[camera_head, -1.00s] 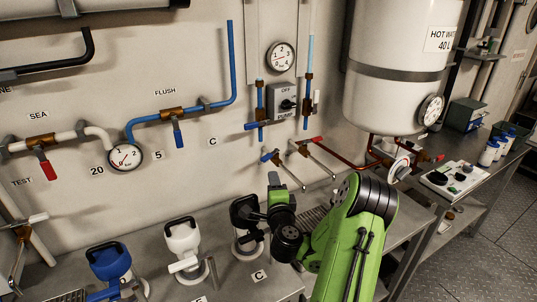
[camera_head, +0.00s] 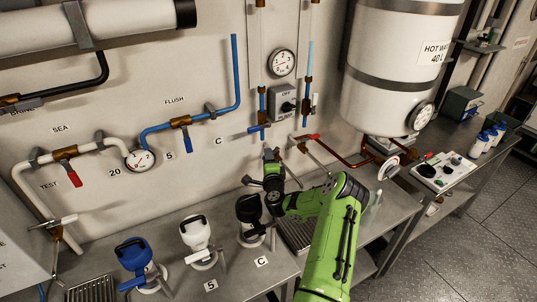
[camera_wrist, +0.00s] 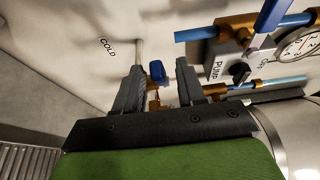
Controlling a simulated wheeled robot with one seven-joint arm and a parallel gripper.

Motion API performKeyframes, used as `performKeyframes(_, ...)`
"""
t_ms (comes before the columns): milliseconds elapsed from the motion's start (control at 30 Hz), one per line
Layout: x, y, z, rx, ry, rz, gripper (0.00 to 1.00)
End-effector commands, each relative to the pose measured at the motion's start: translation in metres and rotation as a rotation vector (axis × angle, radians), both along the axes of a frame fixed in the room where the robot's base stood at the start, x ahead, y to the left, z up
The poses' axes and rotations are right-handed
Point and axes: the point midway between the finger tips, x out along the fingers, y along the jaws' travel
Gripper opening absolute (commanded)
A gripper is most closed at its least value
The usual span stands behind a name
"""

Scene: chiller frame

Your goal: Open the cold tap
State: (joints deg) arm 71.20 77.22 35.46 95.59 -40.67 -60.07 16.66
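The cold tap's blue handle (camera_wrist: 157,72) shows in the wrist view, close to the wall near the word COLD. A brass fitting lies just below it. My gripper (camera_wrist: 159,67) is open, with one dark finger on each side of the handle in the picture. I cannot tell whether either finger touches it. In the head view my gripper (camera_head: 269,156) is at the wall and hides the blue handle. A thin metal spout (camera_head: 291,173) shows just right of the gripper.
The red-handled tap (camera_head: 307,138) is close on the right. A blue lever (camera_head: 259,128) and the pump switch (camera_head: 284,104) sit above.

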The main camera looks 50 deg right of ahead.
Motion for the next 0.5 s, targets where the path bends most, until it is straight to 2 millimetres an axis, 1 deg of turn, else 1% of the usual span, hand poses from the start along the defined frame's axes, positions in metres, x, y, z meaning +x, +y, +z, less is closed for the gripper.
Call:
performKeyframes(233,0.0008,-0.0008,-0.0015,0.0,0.001,0.0,0.39)
performKeyframes(400,0.0007,-0.0007,-0.0014,0.0,0.001,0.0,0.13)
performKeyframes(500,0.0006,-0.0006,-0.0014,0.0,0.001,0.0,0.0)
